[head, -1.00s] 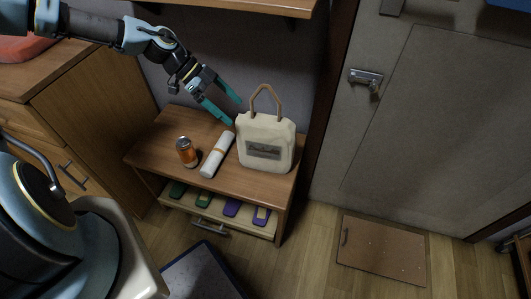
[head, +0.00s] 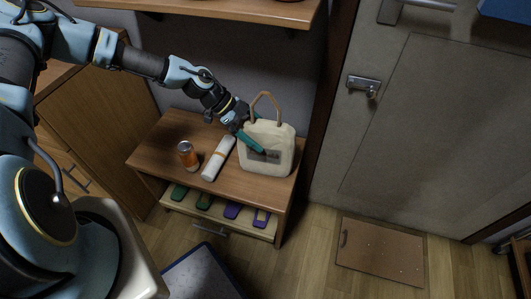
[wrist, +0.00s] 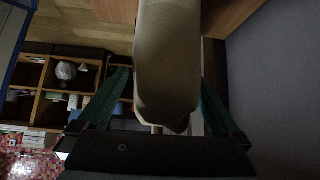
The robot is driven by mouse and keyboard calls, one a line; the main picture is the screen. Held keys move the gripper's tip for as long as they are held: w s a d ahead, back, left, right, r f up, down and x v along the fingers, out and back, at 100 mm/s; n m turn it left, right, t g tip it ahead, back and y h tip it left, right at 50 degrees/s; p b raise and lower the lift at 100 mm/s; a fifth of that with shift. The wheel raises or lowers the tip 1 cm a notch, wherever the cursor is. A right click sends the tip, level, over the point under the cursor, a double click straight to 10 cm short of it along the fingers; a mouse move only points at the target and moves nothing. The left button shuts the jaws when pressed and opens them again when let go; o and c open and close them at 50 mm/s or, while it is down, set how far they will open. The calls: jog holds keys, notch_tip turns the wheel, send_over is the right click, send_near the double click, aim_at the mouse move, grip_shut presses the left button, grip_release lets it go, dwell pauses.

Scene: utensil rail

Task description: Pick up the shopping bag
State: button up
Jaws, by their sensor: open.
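The cream shopping bag (head: 280,158) stands upright on the small wooden table, with a brown loop handle (head: 266,98) on top and a grey label on its front. My gripper (head: 256,143) is at the bag's left side, with one teal finger across its front. In the wrist view the bag (wrist: 167,60) runs between the two open teal fingers (wrist: 160,108), with a gap showing on its left side.
An open drawer (head: 222,222) below holds several coloured items. A grey door (head: 430,120) is at right, and a shelf (head: 220,10) hangs above.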

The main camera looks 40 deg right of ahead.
jog(key=shift+c, duration=0.2)
grip_shut()
dwell(0.6)
